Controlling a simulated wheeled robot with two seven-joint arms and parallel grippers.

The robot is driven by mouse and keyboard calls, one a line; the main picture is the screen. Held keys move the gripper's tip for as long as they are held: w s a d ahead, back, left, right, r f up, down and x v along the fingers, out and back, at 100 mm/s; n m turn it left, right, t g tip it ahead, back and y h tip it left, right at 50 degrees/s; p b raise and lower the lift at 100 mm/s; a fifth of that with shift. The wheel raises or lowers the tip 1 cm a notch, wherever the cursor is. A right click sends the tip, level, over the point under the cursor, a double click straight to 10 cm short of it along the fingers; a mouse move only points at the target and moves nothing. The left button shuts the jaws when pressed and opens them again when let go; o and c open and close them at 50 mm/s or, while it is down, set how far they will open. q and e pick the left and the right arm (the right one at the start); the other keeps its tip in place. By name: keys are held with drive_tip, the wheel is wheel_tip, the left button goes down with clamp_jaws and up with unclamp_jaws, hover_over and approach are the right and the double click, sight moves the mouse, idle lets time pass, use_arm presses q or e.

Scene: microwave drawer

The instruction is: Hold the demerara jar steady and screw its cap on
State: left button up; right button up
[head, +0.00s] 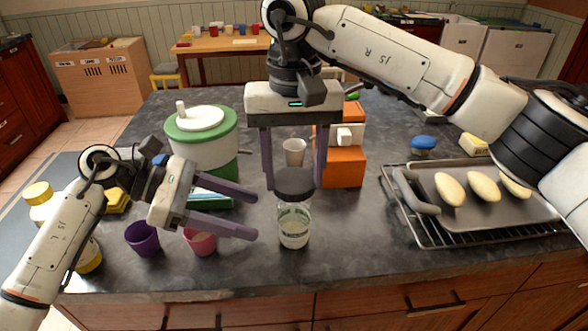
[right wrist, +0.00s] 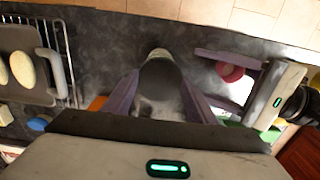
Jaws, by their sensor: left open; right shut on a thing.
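The demerara jar (head: 294,229) is clear glass with a small label and stands upright near the counter's front edge. Its dark grey cap (head: 294,182) is between the fingers of my right gripper (head: 294,186), which is shut on it from above. The cap is directly over the jar's mouth; I cannot tell whether it touches the rim. The cap (right wrist: 160,78) hides most of the jar in the right wrist view. My left gripper (head: 254,214) is open and empty, pointing at the jar from the left, with its fingertips short of the glass.
A purple cup (head: 142,239) and a pink cup (head: 200,242) stand left of the jar, the pink one by my left fingers. A green-and-white canister (head: 202,142) and an orange box (head: 343,166) stand behind. A tray (head: 460,208) on a rack is at right.

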sight(288, 225)
use_arm(q)
drive_tip(key=x, duration=0.9)
drive_tip(key=shift+d+f, duration=0.1)
drive_tip(key=shift+d, duration=0.25)
drive_tip(key=c, duration=0.7)
drive_tip(key=shift+o, duration=0.2)
